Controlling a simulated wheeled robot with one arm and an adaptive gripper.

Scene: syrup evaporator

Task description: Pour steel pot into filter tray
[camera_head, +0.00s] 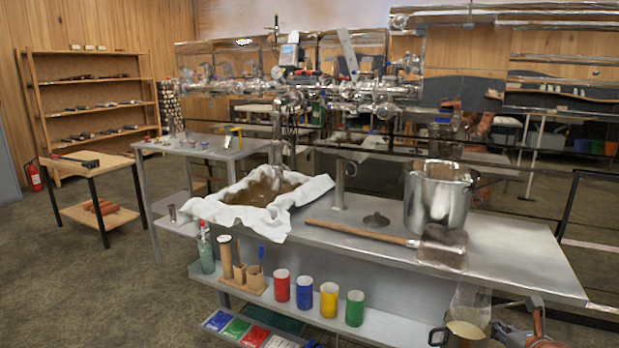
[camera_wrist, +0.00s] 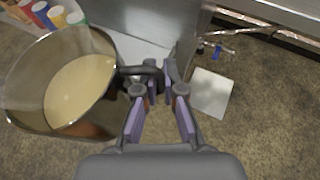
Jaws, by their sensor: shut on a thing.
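The steel pot (camera_wrist: 24,112) is in my gripper, left of the fingers in the wrist view, with pale tan liquid inside. My gripper (camera_wrist: 158,80) is shut on its dark handle (camera_wrist: 138,71). In the head view the pot (camera_head: 463,339) shows at the bottom right, partly cut off, just off the counter's front edge, with my gripper (camera_head: 522,328) to its right. The filter tray, lined with white cloth (camera_head: 310,188), sits on the left part of the counter and holds brown liquid (camera_head: 262,191). The pot is well apart from the tray.
Several coloured cups (camera_head: 328,300) and a bottle (camera_head: 205,250) line the lower shelf.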

